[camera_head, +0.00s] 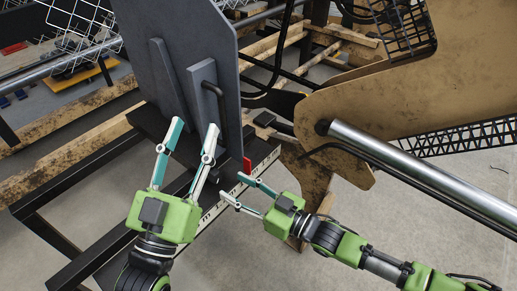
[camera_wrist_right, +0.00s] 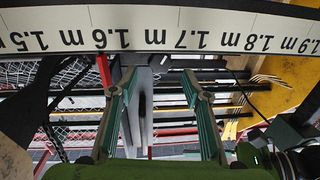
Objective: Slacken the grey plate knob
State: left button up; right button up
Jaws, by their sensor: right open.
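The grey plate (camera_head: 200,50) stands upright at top centre in the head view, with a dark bent handle (camera_head: 219,98) on its face. I cannot clearly make out its knob. A small red part (camera_head: 247,165) is at the plate's lower right; a red strip (camera_wrist_right: 103,70) also shows in the right wrist view. My left gripper (camera_head: 195,126) is open in front of the plate's lower face, with nothing seen between its fingers. My right gripper (camera_head: 233,187) is open just below the red part, with its fingers also spread in the right wrist view (camera_wrist_right: 159,74).
A white ruler strip (camera_head: 235,192) runs along the black frame (camera_head: 60,240) under the plate; its numbers show in the right wrist view (camera_wrist_right: 160,30). A silver cylinder (camera_head: 420,175) and a tan machine panel (camera_head: 440,80) stand at the right. Wooden beams (camera_head: 75,152) lie left.

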jog(key=p+v, duration=0.2)
jog(key=v, duration=0.5)
jog(key=s+a+r+t+y+b, duration=0.1)
jog(key=s+a+r+y, duration=0.1)
jog(key=r, duration=0.4)
jog(key=s+a+r+t+y+b, duration=0.1)
jog(key=s+a+r+y, duration=0.1)
jog(key=r, duration=0.4)
jog(key=s+d+r+t+y, duration=0.1)
jog(key=s+r+t, duration=0.1)
jog(key=r, duration=0.4)
jog(key=s+d+r+t+y, duration=0.1)
jog(key=s+d+r+t, duration=0.1)
jog(key=r, duration=0.5)
jog(key=shift+d+t, duration=0.3)
jog(key=shift+t, duration=0.3)
